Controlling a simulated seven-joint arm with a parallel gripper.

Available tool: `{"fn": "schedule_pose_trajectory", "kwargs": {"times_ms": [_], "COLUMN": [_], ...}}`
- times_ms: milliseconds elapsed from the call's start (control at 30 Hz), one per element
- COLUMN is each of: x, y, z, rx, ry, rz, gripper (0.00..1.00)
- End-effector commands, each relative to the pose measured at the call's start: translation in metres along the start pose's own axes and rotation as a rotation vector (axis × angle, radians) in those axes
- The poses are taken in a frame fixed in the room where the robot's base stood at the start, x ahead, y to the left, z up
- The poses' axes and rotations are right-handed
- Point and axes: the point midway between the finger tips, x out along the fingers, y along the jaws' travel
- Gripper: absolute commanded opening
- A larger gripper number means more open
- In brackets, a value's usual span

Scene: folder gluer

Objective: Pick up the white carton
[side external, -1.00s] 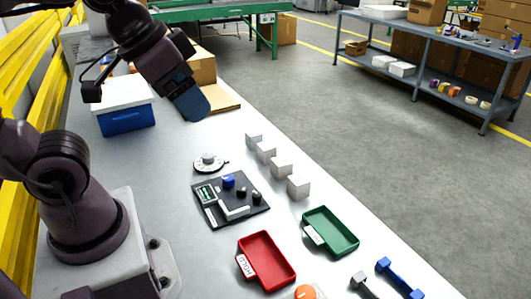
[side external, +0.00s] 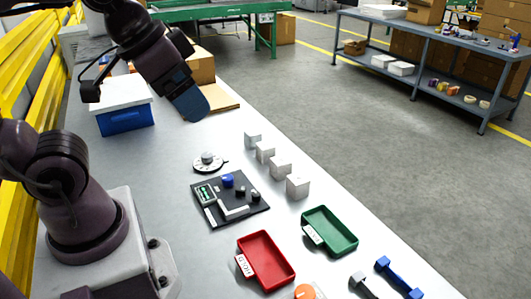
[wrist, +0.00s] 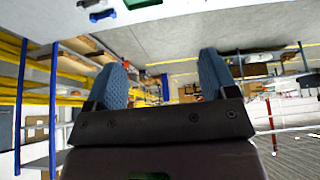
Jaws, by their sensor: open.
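Several small white cartons (side external: 298,187) stand in a short row along the right side of the light work table, near its edge. They look alike, and I cannot tell one from another as the named carton. My gripper (side external: 190,102) is raised above the far part of the table, beyond and left of the row, with its blue fingers pointing down and to the right. In the wrist view my gripper (wrist: 162,78) has its two blue fingers wide apart with nothing between them. I make out no carton in the wrist view.
A black board with parts (side external: 212,216) and a round dial (side external: 209,162) lie left of the row. A green tray (side external: 343,245) and red tray (side external: 283,280) lie nearer. A blue box with a white lid (side external: 124,120) and brown cardboard (side external: 203,69) stand at the back left.

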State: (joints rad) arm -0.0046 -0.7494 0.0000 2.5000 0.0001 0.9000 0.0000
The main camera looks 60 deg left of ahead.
Motion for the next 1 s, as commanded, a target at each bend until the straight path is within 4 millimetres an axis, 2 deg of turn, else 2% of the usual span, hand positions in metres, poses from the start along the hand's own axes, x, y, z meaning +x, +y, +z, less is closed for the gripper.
{"fn": "schedule_pose_trajectory", "kwargs": {"times_ms": [167,267,467,700,833,1000], "x": [0.023,0.040,0.082,0.153,0.201,0.263], "y": [-0.011,-0.024,-0.061,-0.121,-0.159,-0.207], "z": [0.001,-0.014,-0.057,-0.097,-0.108,-0.112], "rx": [-0.050,-0.102,-0.279,-0.580,-0.766,-1.018], "ry": [-0.116,-0.195,-0.322,-0.434,-0.479,-0.509], "rz": [-0.020,-0.033,-0.063,-0.129,-0.180,-0.261], "gripper": [0.79,0.79,0.79,0.79,0.79,0.79]}}
